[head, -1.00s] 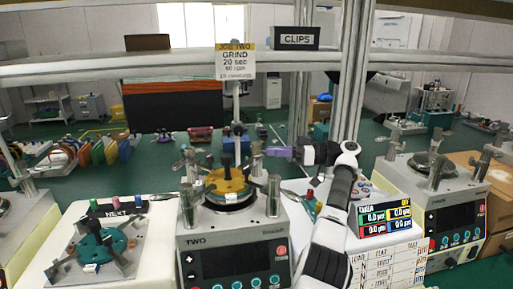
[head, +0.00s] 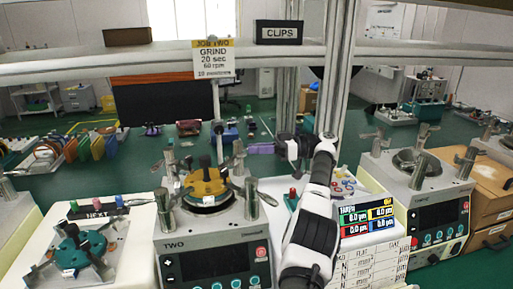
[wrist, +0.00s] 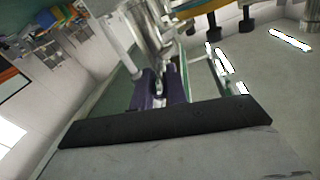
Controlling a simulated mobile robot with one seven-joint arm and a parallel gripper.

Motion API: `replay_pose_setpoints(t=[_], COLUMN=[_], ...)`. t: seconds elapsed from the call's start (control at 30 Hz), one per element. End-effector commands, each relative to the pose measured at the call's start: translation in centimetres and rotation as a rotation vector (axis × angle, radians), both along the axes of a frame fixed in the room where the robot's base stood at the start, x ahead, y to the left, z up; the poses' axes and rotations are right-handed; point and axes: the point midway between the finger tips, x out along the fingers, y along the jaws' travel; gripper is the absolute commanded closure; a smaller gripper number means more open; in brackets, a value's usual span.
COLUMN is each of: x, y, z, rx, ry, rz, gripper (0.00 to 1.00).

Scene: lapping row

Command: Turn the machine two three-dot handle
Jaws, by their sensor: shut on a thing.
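Machine two (head: 212,245) stands in the lower middle of the head view, with a yellow-brown disc (head: 203,187) on top and several metal handles around it. The far right handle (head: 238,155) is upright, and the near right one (head: 252,198) leans slightly. The dots are too small to read, so I cannot tell which is the three-dot handle. My gripper (head: 255,149) reaches in from the right with purple fingers beside the far right handle. In the wrist view, my gripper (wrist: 162,88) is shut on a metal handle (wrist: 155,38).
A white stand with a teal fixture (head: 83,248) is left of the machine. A display (head: 367,217) and another machine (head: 420,200) are on the right.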

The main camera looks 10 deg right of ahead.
Motion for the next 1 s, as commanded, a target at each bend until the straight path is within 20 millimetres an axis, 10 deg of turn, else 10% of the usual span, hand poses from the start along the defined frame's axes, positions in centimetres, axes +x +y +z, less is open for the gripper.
replay_pose_setpoints(t=[0.37,0.4,0.53,1.0], x=[-0.04,-0.04,-0.03,0.07], y=[-0.03,-0.02,-0.02,0.22], z=[-0.06,-0.06,-0.05,-0.04], rx=[-0.002,-0.002,-0.001,-0.001], ry=[0.001,0.001,0.000,0.000], rz=[0.002,0.002,0.001,0.001], gripper=[1.00,0.80,0.63,0.63])
